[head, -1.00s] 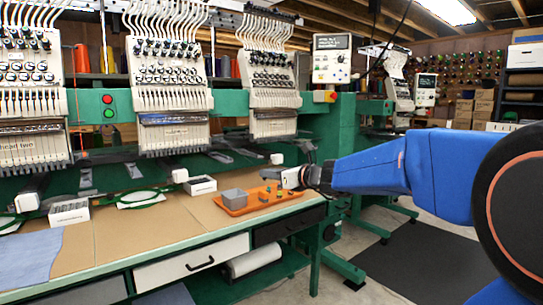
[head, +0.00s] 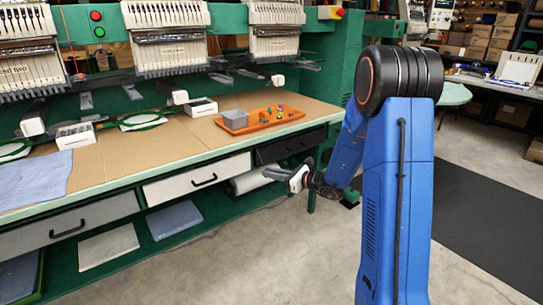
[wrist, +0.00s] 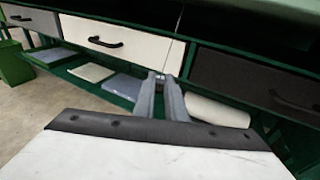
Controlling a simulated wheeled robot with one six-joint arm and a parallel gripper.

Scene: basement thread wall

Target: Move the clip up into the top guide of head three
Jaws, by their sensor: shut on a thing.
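My gripper (head: 272,174) is low in front of the bench, below the tabletop edge, pointing toward the drawers. In the wrist view its two grey fingers (wrist: 160,90) are close together on a small pale thing at their tips, apparently the clip (wrist: 160,76). A thin line like a thread runs up from there. The left sewing head (head: 26,72) has a label that seems to read "head two". The middle head (head: 171,55) stands to its right, its label too small to read.
An orange tray (head: 262,124) with a grey bin (head: 234,119) and small coloured pieces sits on the bench (head: 150,150). Closed drawers (head: 196,180) and a white roll (head: 255,178) are below the top. Open floor (head: 260,260) lies in front.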

